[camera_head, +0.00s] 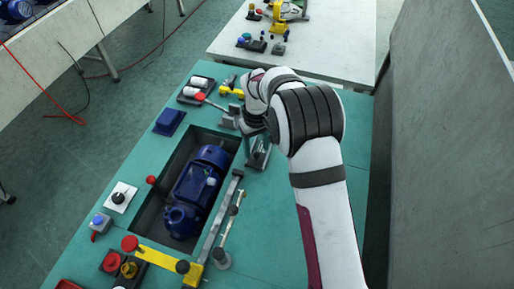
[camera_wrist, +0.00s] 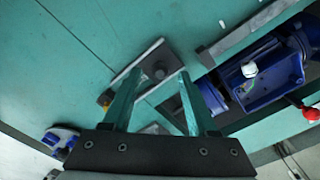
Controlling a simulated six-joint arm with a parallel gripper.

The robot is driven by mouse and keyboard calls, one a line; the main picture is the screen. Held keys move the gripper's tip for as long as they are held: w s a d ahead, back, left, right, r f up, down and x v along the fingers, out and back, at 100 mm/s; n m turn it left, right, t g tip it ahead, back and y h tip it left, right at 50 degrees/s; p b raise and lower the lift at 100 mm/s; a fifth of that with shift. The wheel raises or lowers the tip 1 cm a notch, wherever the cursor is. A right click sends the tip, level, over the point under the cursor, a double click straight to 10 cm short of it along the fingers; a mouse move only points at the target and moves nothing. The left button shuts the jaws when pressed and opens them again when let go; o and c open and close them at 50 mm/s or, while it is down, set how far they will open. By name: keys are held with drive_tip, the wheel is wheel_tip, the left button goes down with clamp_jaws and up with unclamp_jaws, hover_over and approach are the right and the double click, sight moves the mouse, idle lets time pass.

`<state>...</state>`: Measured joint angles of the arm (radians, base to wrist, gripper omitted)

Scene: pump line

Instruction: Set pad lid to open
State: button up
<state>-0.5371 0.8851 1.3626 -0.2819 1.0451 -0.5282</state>
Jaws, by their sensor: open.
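A flat dark blue rectangular pad (camera_head: 169,122) lies on the teal bench left of the recess in the head view. It looks like a closed lid, but I cannot tell for sure that it is the pad lid. My gripper (camera_wrist: 160,75) is open, with its two fingers apart in the wrist view. A grey plate (camera_wrist: 139,72) with a round knob shows beyond and between the fingertips. I cannot tell whether they touch it. In the head view my wrist hides most of the gripper, near a grey plate (camera_head: 258,156), right of the blue pad.
A blue pump motor (camera_head: 196,190) sits in a recess left of my arm. A grey wall (camera_head: 450,160) is at the right.

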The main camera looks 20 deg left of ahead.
drive_tip(key=shift+f, duration=0.75)
clamp_jaws()
drive_tip(key=shift+w, duration=0.1)
idle(0.8)
